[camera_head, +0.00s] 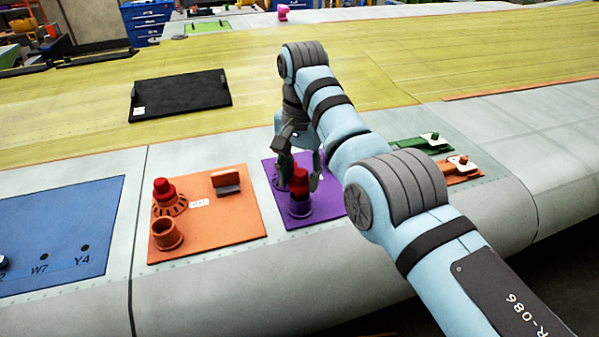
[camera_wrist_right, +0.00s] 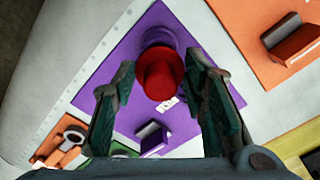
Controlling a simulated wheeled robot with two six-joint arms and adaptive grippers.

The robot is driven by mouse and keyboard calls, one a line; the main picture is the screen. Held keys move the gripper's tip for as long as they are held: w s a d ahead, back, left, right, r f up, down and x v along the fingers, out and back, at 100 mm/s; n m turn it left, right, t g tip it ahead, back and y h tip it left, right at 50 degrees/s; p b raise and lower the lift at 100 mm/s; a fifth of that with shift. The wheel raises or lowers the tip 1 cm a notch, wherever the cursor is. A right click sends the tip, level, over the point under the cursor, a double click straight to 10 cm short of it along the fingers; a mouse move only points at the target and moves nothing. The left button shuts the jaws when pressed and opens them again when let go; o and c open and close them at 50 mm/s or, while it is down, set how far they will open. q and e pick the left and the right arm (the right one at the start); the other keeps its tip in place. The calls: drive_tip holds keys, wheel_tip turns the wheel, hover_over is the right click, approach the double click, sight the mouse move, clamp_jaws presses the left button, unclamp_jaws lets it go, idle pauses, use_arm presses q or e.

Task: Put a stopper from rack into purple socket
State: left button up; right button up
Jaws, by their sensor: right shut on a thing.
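My right gripper (camera_head: 299,172) points down over the purple panel (camera_head: 327,204), its fingers on both sides of a red stopper (camera_head: 300,186). In the right wrist view, the red stopper (camera_wrist_right: 161,76) sits between the fingertips of the gripper (camera_wrist_right: 160,66). The stopper is upright at the mouth of the purple socket (camera_head: 299,207), which also shows behind it in the wrist view (camera_wrist_right: 157,34). How deep the stopper sits in the socket cannot be told. Another red stopper (camera_head: 164,188) stands in an orange ringed holder on the orange panel (camera_head: 215,233). My left gripper is not in view.
The orange panel also bears an empty orange socket (camera_head: 166,235) and a grey-fronted block (camera_head: 227,184). A blue panel (camera_head: 60,222) lies at the left, a black plate (camera_head: 181,94) behind. Green (camera_head: 420,145) and orange (camera_head: 463,168) fittings stand right of my arm.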

drive_tip(key=shift+f+b, duration=0.7)
drive_tip(key=shift+f, duration=0.35)
drive_tip(key=o, duration=1.2)
drive_tip(key=shift+r, duration=0.1)
